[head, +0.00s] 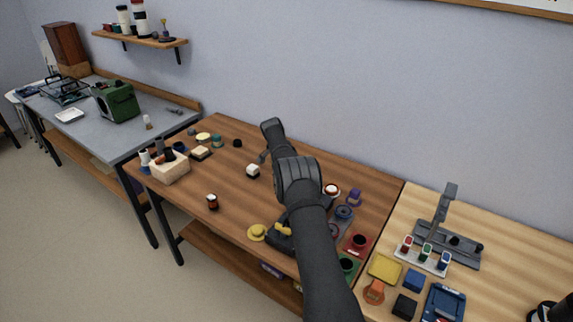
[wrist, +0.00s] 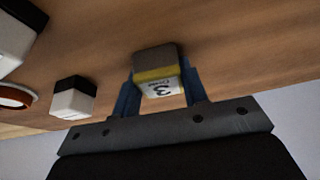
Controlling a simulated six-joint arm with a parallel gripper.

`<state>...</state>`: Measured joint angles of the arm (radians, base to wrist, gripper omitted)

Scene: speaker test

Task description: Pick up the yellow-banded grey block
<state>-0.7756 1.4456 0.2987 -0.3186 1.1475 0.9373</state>
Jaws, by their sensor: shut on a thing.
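The yellow-banded grey block (wrist: 156,67) shows in the wrist view, with a grey end, a yellow band and a white face marked with a dark "3". My gripper (wrist: 158,88) has its two blue fingers shut on the block, one on each side. I cannot tell whether the block touches the wooden table (wrist: 230,50) or hangs just above it. In the head view my arm covers much of the table's middle, and I cannot make out the held block there.
A white block with a dark top (wrist: 73,98) stands beside the held block, with a larger black-and-white piece (wrist: 14,42) and a ring-shaped item (wrist: 14,97) further left. In the head view, a dark bottle (head: 212,202) and yellow piece (head: 257,232) stand toward the front. Bare wood lies between them.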

